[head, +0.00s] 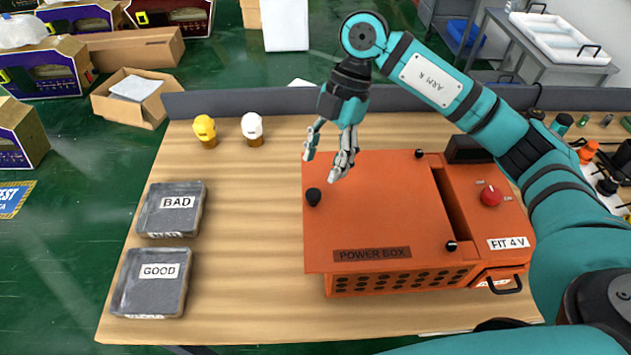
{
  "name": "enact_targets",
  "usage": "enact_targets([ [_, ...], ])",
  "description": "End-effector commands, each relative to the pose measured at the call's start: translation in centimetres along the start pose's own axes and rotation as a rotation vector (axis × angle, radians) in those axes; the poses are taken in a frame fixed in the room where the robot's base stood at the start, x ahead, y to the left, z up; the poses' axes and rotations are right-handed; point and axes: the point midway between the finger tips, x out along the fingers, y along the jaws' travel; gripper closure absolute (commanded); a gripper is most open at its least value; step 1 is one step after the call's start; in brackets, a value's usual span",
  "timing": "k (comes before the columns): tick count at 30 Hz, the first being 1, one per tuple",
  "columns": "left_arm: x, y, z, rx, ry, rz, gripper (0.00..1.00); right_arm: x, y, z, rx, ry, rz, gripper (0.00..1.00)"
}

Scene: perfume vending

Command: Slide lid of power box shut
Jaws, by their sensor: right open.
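The orange power box (400,282) stands on the wooden table. Its flat orange lid (385,215) covers most of the top and overhangs the box at the left. A dark narrow gap (451,205) shows between the lid's right edge and the box's right part. A black knob (313,197) stands at the lid's left edge, with other black knobs at its right corners. My right gripper (324,165) is open and empty, fingers pointing down, above the lid's far left corner and just behind the left knob. It appears apart from the lid. My left gripper is out of view.
Two grey boxes marked BAD (172,222) and GOOD (158,291) sit at the table's left. The table between these and the power box is clear.

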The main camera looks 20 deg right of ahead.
Motion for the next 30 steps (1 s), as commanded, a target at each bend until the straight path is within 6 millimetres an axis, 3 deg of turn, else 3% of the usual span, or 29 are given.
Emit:
enact_targets([
  [6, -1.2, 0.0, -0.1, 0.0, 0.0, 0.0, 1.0, 4.1, -0.1, -0.2, -0.001, 0.003, -0.004, 0.47],
  [10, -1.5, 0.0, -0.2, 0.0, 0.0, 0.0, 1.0, 5.7, 0.0, -0.1, 0.0, 0.002, -0.002, 0.47],
  [23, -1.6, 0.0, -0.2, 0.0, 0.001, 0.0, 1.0, 6.8, 0.0, 0.0, -0.001, 0.0, 0.0, 0.47],
  [30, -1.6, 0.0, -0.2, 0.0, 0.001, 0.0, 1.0, 6.8, 0.0, 0.0, -0.001, 0.0, 0.001, 0.79],
])
